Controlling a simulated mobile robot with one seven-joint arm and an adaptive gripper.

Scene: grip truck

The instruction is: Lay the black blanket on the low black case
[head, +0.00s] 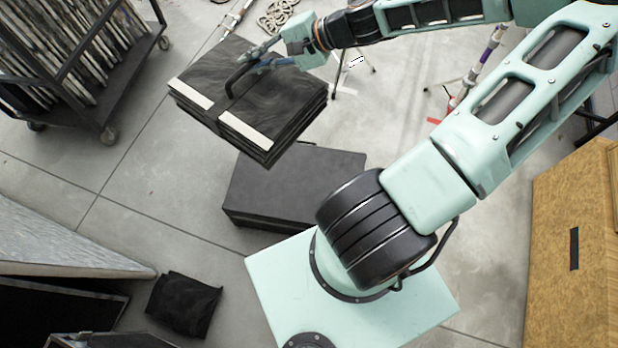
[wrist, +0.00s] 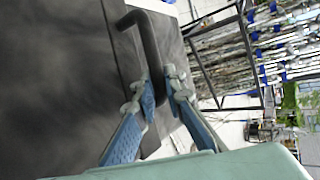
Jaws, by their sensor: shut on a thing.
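The black blanket (head: 270,100) is a thick, layered, folded dark block with creased faces and two white strips on its near edge. A bent black handle (wrist: 148,40) stands on it. My gripper (head: 262,63) is shut on this handle, its blue fingers on either side in the wrist view (wrist: 162,100). The low black case (head: 295,185) lies flat on the floor, nearer my base. I cannot tell whether the blanket is raised or touches anything below.
A wheeled rack (head: 75,50) stands at the upper left. A small crumpled black bundle (head: 185,305) lies on the floor at the lower left. A light-stand leg (head: 485,55) and a wooden cabinet (head: 570,230) are at the right. Most of the case's top is clear.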

